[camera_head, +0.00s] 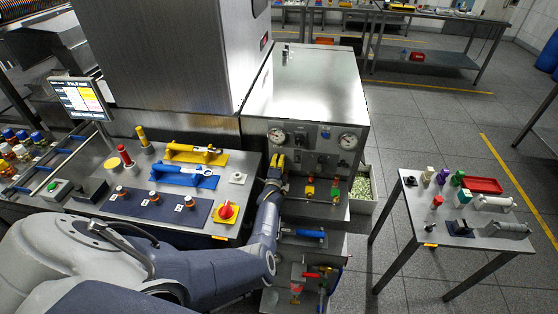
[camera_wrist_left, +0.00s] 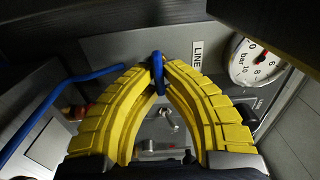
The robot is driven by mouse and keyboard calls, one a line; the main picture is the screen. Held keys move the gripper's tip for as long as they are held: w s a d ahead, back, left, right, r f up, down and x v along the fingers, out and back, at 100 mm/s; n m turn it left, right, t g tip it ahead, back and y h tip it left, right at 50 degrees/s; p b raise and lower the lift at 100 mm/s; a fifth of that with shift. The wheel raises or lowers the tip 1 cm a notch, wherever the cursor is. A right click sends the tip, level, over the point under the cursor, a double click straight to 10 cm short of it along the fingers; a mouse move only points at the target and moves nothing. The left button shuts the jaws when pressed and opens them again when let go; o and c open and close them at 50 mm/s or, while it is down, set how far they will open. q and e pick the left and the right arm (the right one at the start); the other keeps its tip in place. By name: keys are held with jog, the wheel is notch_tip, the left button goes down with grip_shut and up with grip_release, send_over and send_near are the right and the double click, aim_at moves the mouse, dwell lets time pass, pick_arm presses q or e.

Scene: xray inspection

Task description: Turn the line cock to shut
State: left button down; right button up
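My left gripper (camera_head: 277,163) is at the front of the steel cabinet, below its left gauge. In the left wrist view its yellow fingers (camera_wrist_left: 160,78) close at the tips around a small upright blue handle (camera_wrist_left: 158,66). The handle is beside the LINE label (camera_wrist_left: 196,52), so I take it as the line cock. The cock's body is mostly hidden behind the fingers, and its exact turn angle is hard to tell. In the head view the gripper and wrist cover the cock. My right gripper is in neither view.
A round bar gauge (camera_wrist_left: 260,62) sits right of the label. A blue bar (camera_wrist_left: 50,118) runs at the left of the wrist view. The console (camera_head: 160,225) with a red knob (camera_head: 226,211) lies left of my wrist. A side table (camera_head: 411,200) stands at right.

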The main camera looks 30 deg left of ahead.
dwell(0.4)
pick_arm(q)
jog(key=c, duration=1.5)
grip_release()
jog(key=shift+s, duration=0.1)
jog(key=v, duration=1.1)
jog(key=shift+s+d, duration=0.15)
jog(key=shift+s, duration=0.2)
